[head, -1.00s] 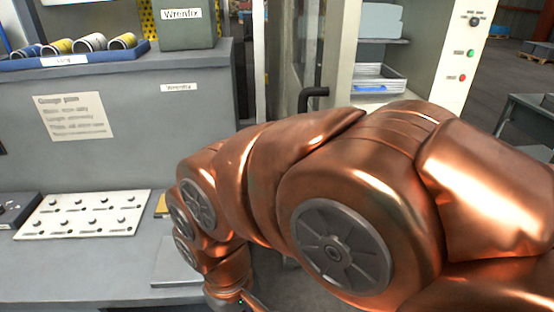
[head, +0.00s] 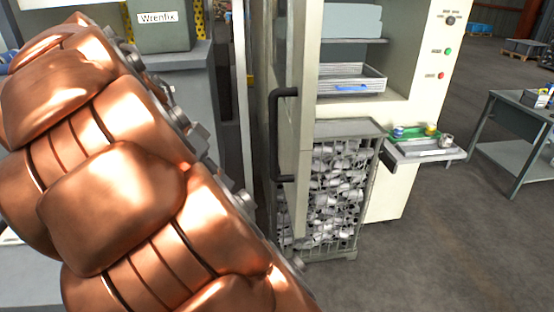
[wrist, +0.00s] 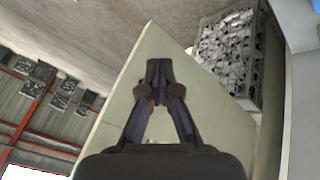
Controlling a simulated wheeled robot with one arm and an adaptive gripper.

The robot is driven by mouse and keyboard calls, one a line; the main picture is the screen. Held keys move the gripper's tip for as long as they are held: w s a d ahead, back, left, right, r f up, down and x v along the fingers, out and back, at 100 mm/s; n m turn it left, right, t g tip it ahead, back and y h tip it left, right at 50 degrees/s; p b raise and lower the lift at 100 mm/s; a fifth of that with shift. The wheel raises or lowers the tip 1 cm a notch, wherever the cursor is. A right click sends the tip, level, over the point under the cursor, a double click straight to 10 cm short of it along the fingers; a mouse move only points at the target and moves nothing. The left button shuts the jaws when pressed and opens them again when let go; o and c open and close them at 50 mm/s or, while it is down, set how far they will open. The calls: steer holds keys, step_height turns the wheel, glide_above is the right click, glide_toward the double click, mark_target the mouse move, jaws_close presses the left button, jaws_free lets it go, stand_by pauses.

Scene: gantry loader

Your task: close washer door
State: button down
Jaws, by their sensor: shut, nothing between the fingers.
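The washer (head: 400,95) is a cream cabinet with its front open. Its shelves show inside. The washer door (head: 303,110) stands open, seen nearly edge-on, with a long black bar handle (head: 284,135) on its left side. My copper arm fills the left of the head view, and the gripper is not visible there. In the wrist view my gripper (wrist: 159,66) is shut and empty, in front of a pale cream panel (wrist: 205,95). I cannot tell whether it touches that panel, or which part of the machine the panel is.
A wire bin (head: 335,190) full of metal parts stands beside the door, also in the wrist view (wrist: 232,50). A small tray (head: 425,150) juts from the cabinet's right. A metal table (head: 515,135) is at far right. The floor (head: 425,255) at lower right is clear.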

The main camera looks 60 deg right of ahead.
steer(key=w+d+r+m+g+h, duration=0.1)
steer(key=w+d+r+m+g, duration=0.2)
steer(key=d+m, duration=0.35)
steer(key=m+b, duration=0.3)
steer(key=b, duration=0.2)
glide_toward(292, 169)
steer(key=shift+x, duration=3.25)
steer(key=shift+d, duration=0.15)
